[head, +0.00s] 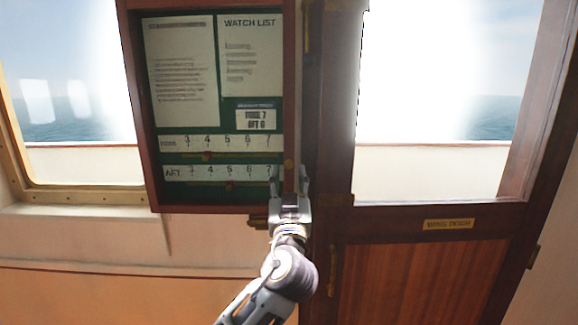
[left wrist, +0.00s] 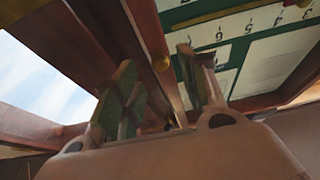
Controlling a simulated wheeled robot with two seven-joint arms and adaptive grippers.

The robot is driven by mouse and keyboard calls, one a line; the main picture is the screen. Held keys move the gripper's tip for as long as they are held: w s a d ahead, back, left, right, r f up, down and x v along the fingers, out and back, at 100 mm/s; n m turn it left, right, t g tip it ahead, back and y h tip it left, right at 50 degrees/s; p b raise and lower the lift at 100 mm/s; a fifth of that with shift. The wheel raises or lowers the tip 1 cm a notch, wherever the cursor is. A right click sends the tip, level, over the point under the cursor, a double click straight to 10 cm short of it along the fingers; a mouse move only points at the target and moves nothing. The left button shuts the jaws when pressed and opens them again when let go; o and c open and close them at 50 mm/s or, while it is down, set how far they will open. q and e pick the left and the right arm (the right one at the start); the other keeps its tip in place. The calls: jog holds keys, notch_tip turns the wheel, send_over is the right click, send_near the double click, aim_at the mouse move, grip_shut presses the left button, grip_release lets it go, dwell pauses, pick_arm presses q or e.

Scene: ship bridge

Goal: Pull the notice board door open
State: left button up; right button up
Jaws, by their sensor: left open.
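The notice board (head: 158,205) hangs on the wall between two windows. It has a red-brown wooden frame and a green back with a watch list and other papers. Its door looks shut. A small round brass knob (head: 288,163) sits low on the right side of the door frame. My left gripper (head: 289,174) is open just below the knob, its fingers pointing up on either side of it. In the left wrist view, the knob (left wrist: 160,63) shows between the two fingertips (left wrist: 157,72), with gaps on both sides. My right gripper is not in view.
A wooden wing door (head: 400,225) with a large window and a brass plate (head: 447,224) stands close on the right. A brass-framed window (head: 85,196) is on the left. A small brass fitting (head: 258,221) is on the wall beside my left wrist.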

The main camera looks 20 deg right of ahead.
aim_at(289, 166)
pick_arm(q)
jog(key=x, duration=0.2)
jog(key=shift+w+r+p, duration=0.2)
jog(key=shift+w+p, duration=0.05)
jog(key=shift+p, duration=0.1)
jog(key=shift+x, duration=0.75)
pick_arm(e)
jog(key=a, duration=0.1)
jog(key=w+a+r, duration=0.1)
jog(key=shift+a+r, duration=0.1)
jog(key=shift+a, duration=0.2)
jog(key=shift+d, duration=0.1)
pick_arm(q)
jog(key=shift+c, duration=0.6)
grip_shut()
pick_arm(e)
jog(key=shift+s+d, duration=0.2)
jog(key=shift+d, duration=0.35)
